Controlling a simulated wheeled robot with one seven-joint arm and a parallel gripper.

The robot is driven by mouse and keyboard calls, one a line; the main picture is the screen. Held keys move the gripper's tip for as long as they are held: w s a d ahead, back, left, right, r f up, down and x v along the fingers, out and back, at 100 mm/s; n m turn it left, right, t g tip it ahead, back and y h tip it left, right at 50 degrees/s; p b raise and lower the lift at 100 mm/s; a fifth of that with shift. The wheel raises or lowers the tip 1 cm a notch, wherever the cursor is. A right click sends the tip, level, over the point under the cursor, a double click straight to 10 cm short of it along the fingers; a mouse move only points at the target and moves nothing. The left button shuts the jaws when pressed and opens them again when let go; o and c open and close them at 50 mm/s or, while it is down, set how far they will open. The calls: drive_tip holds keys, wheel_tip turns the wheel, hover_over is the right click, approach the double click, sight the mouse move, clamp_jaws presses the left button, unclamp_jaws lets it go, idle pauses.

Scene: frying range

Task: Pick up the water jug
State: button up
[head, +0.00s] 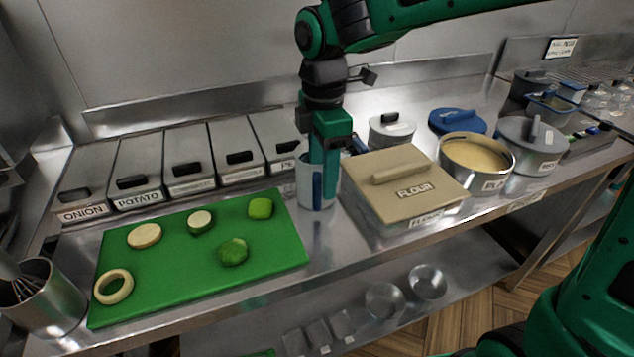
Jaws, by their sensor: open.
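The water jug appears to be the pale, cylindrical, see-through vessel (304,188) standing upright on the steel counter, between the green board and the flour box. My gripper (322,165) is right at it, pointing straight down, with its jaws open. A green finger covers part of the jug's top and side. A dark blue strip shows low on the jug's front; I cannot tell whether it is a fingertip or part of the jug. The second finger is mostly hidden, and I cannot tell whether the fingers touch the jug.
The flour box (403,190) stands close on the jug's right. The green board (170,277) with vegetable pieces lies on its left. Lidded bins (190,170) line the back. A pan of yellowish contents (477,155) and a lidded pot (530,148) stand farther right.

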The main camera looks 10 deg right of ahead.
drive_tip(key=shift+s+d+f, duration=0.1)
drive_tip(key=shift+f, duration=2.1)
clamp_jaws()
